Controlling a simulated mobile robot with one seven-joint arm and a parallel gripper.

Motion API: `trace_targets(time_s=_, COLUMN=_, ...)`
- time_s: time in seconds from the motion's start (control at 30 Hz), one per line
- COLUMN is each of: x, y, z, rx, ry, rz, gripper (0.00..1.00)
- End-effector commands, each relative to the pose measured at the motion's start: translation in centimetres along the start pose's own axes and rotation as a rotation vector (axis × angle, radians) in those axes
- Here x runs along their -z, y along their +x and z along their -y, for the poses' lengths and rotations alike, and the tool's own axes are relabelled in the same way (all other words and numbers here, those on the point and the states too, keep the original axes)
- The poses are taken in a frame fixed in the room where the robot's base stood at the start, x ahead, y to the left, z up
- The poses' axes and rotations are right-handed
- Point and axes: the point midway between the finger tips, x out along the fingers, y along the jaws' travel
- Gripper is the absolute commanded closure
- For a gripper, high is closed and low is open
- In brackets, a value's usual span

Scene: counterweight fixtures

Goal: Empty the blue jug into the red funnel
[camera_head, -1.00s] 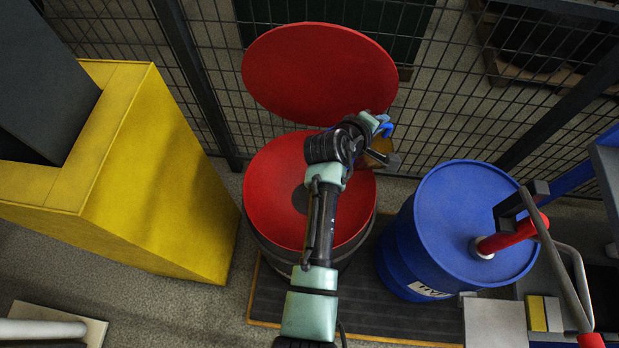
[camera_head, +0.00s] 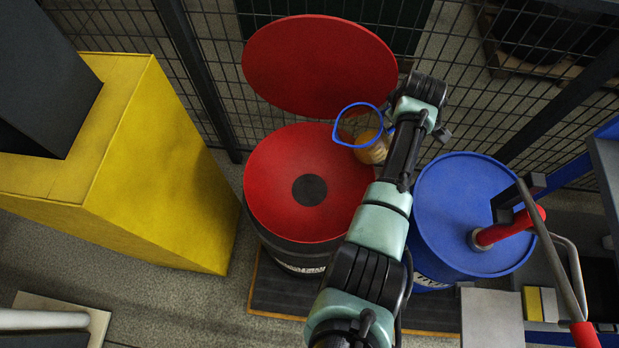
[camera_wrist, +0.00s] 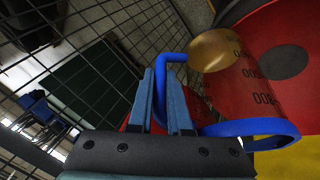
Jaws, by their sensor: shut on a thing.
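The blue jug is a clear vessel with a blue rim (camera_head: 344,113), a blue handle and amber contents (camera_head: 372,150) low inside. It is held above the far right edge of the red funnel (camera_head: 285,210), which sits on a dark drum and has a dark round centre. The jug looks roughly upright; any slight tilt is hard to tell. My gripper (camera_wrist: 163,92) is shut on the jug's blue handle (camera_wrist: 172,57). The wrist view also shows the jug's rim (camera_wrist: 258,128), its printed scale and the funnel behind. My arm partly hides the gripper in the head view.
The funnel's raised red lid (camera_head: 318,65) stands behind it, before a wire mesh fence (camera_head: 215,65). A blue drum (camera_head: 455,190) with a red-handled pump is on the right. A large yellow box (camera_head: 165,170) stands on the left.

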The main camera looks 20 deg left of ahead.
Motion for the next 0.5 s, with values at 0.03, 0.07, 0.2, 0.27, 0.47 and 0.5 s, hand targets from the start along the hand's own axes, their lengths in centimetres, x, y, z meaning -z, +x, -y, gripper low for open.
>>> trace_targets(time_s=0.03, x=-0.3, y=0.7, z=-0.1, rx=0.014, ry=0.01, rz=-0.004, gripper=1.0)
trace_targets(time_s=0.07, x=-0.4, y=0.9, z=-0.2, rx=0.024, ry=0.015, rz=-0.006, gripper=1.0)
trace_targets(time_s=0.2, x=-0.6, y=1.4, z=-0.4, rx=0.073, ry=0.033, rz=-0.017, gripper=1.0)
trace_targets(time_s=0.27, x=-0.7, y=1.7, z=-0.5, rx=0.091, ry=0.041, rz=-0.02, gripper=1.0)
trace_targets(time_s=0.47, x=-1.1, y=2.4, z=-0.7, rx=0.146, ry=0.064, rz=-0.032, gripper=1.0)
trace_targets(time_s=0.5, x=-1.1, y=2.5, z=-0.7, rx=0.156, ry=0.068, rz=-0.033, gripper=1.0)
